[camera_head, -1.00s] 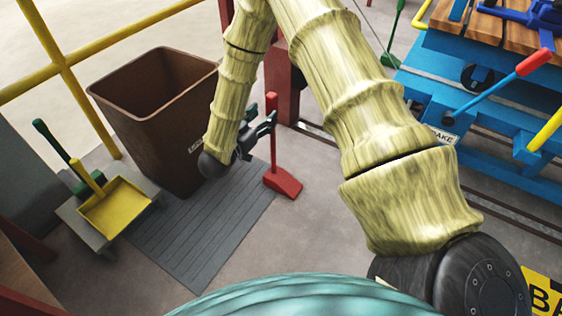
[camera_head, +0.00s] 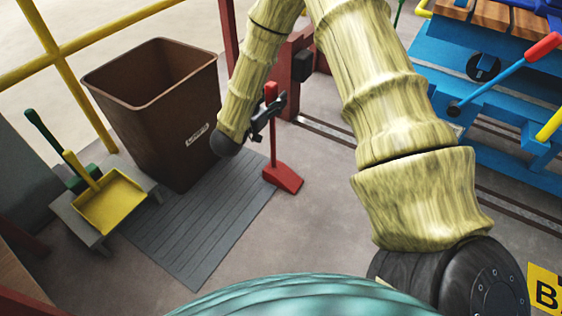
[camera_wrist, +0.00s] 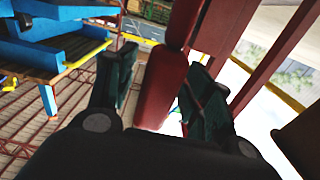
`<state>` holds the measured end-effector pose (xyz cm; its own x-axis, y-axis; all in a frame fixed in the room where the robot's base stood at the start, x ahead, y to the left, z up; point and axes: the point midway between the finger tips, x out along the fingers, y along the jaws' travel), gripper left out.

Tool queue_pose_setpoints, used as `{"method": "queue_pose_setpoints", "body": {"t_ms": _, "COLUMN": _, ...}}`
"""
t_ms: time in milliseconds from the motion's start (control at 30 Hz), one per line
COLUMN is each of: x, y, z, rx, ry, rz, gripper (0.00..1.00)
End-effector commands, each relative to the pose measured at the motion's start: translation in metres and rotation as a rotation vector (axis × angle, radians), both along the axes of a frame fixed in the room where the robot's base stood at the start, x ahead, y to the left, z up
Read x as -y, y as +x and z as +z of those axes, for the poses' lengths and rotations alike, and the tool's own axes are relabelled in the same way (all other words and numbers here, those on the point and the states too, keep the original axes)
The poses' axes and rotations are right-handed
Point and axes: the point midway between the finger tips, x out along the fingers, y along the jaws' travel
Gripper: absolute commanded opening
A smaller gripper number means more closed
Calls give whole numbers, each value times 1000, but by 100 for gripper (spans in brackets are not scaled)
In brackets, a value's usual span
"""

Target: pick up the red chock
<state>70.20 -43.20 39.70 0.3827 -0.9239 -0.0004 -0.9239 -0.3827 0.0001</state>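The red chock (camera_head: 284,178) stands on the floor, a wedge with a tall upright handle, at the right edge of the grey slatted mat. My gripper (camera_head: 270,108) is at the upper part of this handle in the head view. In the wrist view the red handle (camera_wrist: 163,88) shows between the two dark fingers of my gripper (camera_wrist: 160,88). The fingers are spread, with a gap visible on the left side of the handle. Contact on the right side is hard to tell. The wedge is not clearly seen in the wrist view.
A brown bin (camera_head: 165,125) stands left of my gripper, behind the grey mat (camera_head: 195,235). A yellow dustpan (camera_head: 108,203) lies on a small grey stand at left. A red post (camera_head: 297,80) rises behind the chock. A blue cart (camera_head: 495,115) stands at right.

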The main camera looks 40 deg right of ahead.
Motion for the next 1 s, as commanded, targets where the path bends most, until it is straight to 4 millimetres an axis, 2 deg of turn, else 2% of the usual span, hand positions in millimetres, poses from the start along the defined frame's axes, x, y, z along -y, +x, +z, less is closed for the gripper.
{"method": "queue_pose_setpoints", "body": {"t_ms": 33, "x": 0, "y": 0, "z": 0, "rx": 0, "ry": 0, "rz": 0, "gripper": 37}}
{"method": "queue_pose_setpoints", "body": {"t_ms": 233, "x": 0, "y": 0, "z": 0, "rx": 0, "ry": 0, "rz": 0, "gripper": 1}}
{"method": "queue_pose_setpoints", "body": {"t_ms": 767, "x": -1, "y": 0, "z": 2, "rx": 1, "ry": -1, "rz": 0, "gripper": 0}}
{"method": "queue_pose_setpoints", "body": {"t_ms": 1000, "x": -1, "y": 1, "z": 15, "rx": 2, "ry": 0, "rz": 1, "gripper": 0}}
